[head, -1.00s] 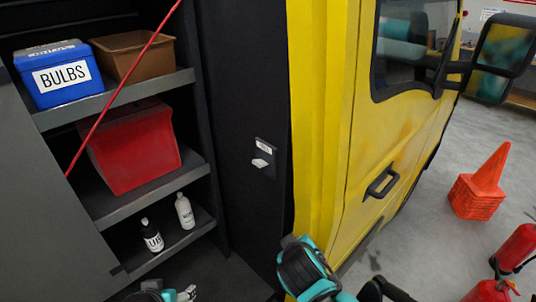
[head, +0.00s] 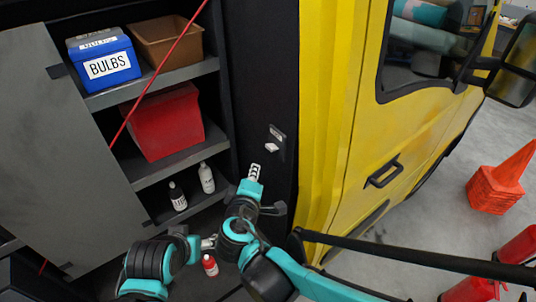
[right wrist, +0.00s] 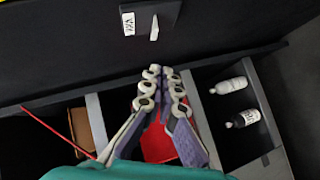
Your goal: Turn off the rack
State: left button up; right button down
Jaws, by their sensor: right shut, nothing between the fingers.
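A white switch lever (head: 271,147) sits on a small dark plate on the black panel between the shelves and the yellow truck. A small white label is above it; in the right wrist view the lever (right wrist: 154,27) stands beside the label (right wrist: 129,23), whose text is too small to read surely. My right gripper (head: 255,171) is shut and empty, just below and left of the lever, apart from it. Its closed fingertips (right wrist: 165,72) point toward the panel in the right wrist view. My left gripper (head: 208,243) is low in the head view, small and partly hidden by my arms.
Shelves at left hold a blue BULBS box (head: 104,60), a brown bin (head: 167,42), a red bin (head: 165,122) and two bottles (head: 178,196). A red rod (head: 160,70) slants across them. Orange cones (head: 494,185) and red extinguishers (head: 470,291) stand at right.

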send_near(270, 150)
jog(key=w+a, duration=0.3)
jog(key=w, duration=0.1)
jog(key=d, duration=0.1)
jog(key=w+d+f, duration=0.1)
jog(key=w+d, duration=0.1)
jog(key=shift+d+f, duration=0.2)
jog(key=shift+f, duration=0.1)
jog(key=shift+w+d+f+b, duration=0.2)
jog(key=shift+f+b, duration=0.25)
jog(key=shift+b, duration=0.55)
jog(key=shift+r+n, duration=0.25)
jog(key=shift+n, duration=0.05)
